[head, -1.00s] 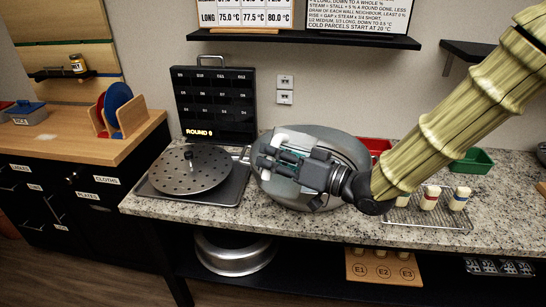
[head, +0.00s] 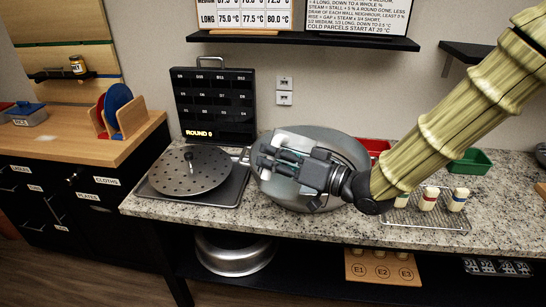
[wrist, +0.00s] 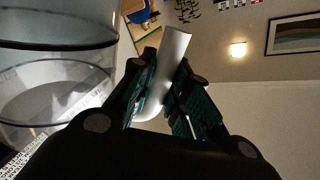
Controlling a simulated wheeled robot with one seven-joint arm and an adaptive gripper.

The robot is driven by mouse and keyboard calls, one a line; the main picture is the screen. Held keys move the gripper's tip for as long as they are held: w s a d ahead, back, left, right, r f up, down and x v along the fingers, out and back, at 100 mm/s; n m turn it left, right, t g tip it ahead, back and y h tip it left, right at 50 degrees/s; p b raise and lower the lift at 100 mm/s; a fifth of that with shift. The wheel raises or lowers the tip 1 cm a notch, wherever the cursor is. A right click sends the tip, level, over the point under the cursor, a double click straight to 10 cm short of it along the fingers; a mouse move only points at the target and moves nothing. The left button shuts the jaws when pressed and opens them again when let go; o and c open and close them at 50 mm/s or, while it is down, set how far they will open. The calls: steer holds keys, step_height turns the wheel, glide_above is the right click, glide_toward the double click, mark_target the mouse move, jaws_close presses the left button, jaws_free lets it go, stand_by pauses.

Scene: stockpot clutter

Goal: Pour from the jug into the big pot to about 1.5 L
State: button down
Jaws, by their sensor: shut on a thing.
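The big pot (head: 345,150) is a wide grey metal vessel on the granite counter, in the middle of the head view. My gripper (head: 272,158) is over it and hides much of its inside. In the wrist view, my gripper (wrist: 158,100) is shut on a pale curved handle (wrist: 172,62). The clear jug (wrist: 55,85) fills the left of that view, beside the fingers. In the head view the jug is mostly hidden by my gripper, and I cannot make out its outline. I cannot tell the liquid level in the pot.
A perforated round lid (head: 190,170) lies on a dark tray (head: 235,185) left of the pot. A dark board (head: 215,105) reading "ROUND 0" stands behind. Capped bottles (head: 428,199) stand on a rack (head: 440,220) at right. Red (head: 374,146) and green (head: 470,161) bins sit behind.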

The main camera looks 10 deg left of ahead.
steer(key=shift+w+d+r+m+p, duration=0.15)
steer(key=shift+w+r+m+p, duration=0.35)
steer(key=shift+m+p, duration=0.5)
stand_by(1.6)
steer(key=shift+w+d+r+m+p, duration=0.35)
steer(key=shift+m+p, duration=0.35)
steer(key=shift+p, duration=0.75)
stand_by(3.9)
